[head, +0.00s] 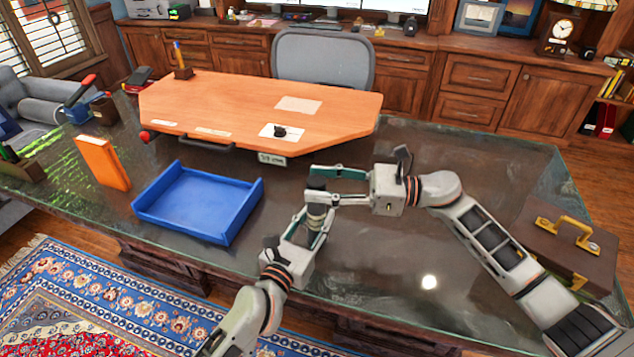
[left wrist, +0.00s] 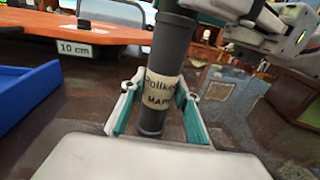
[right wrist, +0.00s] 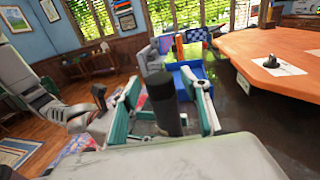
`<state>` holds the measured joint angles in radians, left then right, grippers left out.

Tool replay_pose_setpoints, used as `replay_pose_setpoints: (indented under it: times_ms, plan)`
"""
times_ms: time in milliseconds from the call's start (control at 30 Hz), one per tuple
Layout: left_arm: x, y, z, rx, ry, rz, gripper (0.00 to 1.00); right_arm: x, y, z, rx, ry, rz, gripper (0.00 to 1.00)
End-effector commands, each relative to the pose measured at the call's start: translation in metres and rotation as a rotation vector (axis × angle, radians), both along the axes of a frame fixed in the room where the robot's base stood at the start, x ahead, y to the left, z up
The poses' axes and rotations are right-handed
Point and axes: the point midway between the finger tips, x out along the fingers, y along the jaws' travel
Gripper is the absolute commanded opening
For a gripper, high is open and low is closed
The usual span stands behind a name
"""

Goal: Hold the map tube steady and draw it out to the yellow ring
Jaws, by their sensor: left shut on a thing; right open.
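The map tube is a dark grey cylinder with a cream paper label; in the left wrist view (left wrist: 172,45) it stands roughly upright. In the head view my left gripper (head: 318,222) is shut on its lower part, and the two fingers flank the label in the left wrist view (left wrist: 160,108). My right gripper (head: 318,186) is open at the tube's upper part. In the right wrist view the tube's dark top (right wrist: 164,105) stands between its parted fingers. I see no yellow ring on the tube; the fingers hide parts of it.
A blue tray (head: 152,211) and an orange book (head: 103,163) are to the left on the dark desk. An orange wooden board (head: 230,105) with a "10 cm" tag lies behind. A brown case (head: 553,250) with a brass handle is at right. The desk's front middle is clear.

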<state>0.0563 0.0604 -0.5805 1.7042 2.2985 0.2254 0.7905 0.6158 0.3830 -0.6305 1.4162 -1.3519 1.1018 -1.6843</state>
Motion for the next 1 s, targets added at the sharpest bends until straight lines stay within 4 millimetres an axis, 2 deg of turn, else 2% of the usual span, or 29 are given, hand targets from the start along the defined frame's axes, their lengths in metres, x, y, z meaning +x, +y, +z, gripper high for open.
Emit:
replay_pose_setpoints:
  times_ms: [133,400,433,600,767,1000]
  plan:
    - [0.0,0.0,0.0,0.0,0.0,0.001,0.05,0.001,0.008,0.0,0.0,-0.001,0.0,0.46]
    - [0.0,0.0,0.0,0.0,0.0,0.001,0.05,0.001,0.009,0.0,0.0,-0.001,0.0,0.46]
    - [0.0,0.0,0.0,0.0,0.0,0.001,0.05,0.001,0.009,0.0,0.0,-0.001,0.0,0.43]
    - [0.0,0.0,0.0,0.0,0.0,0.0,0.05,0.001,0.009,0.0,0.0,-0.001,0.0,0.0]
    - [0.0,0.0,0.0,0.0,0.0,0.0,0.05,0.002,0.009,0.005,0.0,-0.003,0.0,0.0]
    - [0.0,0.0,0.0,0.001,0.0,0.0,0.05,0.002,0.009,0.042,-0.001,-0.004,0.001,0.0]
